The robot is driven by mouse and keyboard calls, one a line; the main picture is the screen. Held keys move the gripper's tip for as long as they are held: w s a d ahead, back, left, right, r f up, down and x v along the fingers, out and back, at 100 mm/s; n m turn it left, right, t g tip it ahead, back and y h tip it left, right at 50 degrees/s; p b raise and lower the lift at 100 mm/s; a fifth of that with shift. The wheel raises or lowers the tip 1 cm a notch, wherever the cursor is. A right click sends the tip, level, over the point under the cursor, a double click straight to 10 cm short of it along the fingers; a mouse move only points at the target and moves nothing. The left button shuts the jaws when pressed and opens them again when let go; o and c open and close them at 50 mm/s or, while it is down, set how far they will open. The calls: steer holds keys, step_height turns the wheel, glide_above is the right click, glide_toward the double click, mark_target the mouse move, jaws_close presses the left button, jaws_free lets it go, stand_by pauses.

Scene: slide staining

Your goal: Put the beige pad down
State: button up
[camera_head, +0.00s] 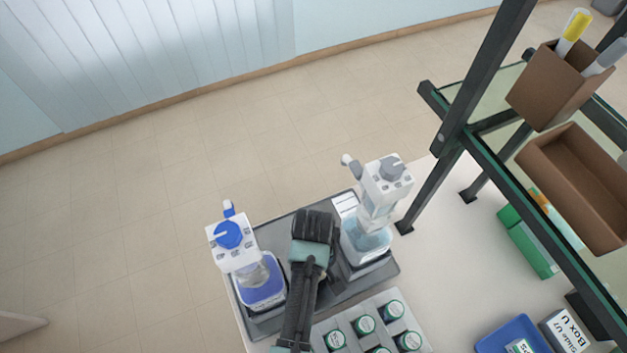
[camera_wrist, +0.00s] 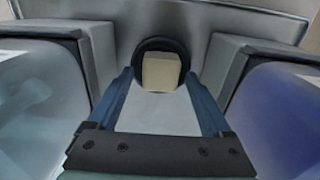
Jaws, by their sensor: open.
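The beige pad (camera_wrist: 162,73) is a small block in the wrist view. It sits against a dark round recess or holder (camera_wrist: 151,44) on the grey stand (camera_head: 275,238), between two bottle bays. My gripper (camera_wrist: 160,82) is open, with its blue fingers on either side of the pad's near end. I cannot tell whether a finger still touches it. In the head view my gripper (camera_head: 314,226) is over the middle of the stand, and the pad is hidden beneath it.
A blue-topped dispenser bottle (camera_head: 262,288) stands close left of my gripper, a grey-topped one (camera_head: 367,240) close right. A rack of green-capped vials (camera_head: 364,325) is in front. A glass shelf with brown boxes (camera_head: 575,190) rises at the right. Free table lies between rack and shelf.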

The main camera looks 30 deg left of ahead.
steer(key=shift+r, duration=0.15)
step_height(320, 180, up, 12)
steer(key=shift+r, duration=0.25)
stand_by(0.7)
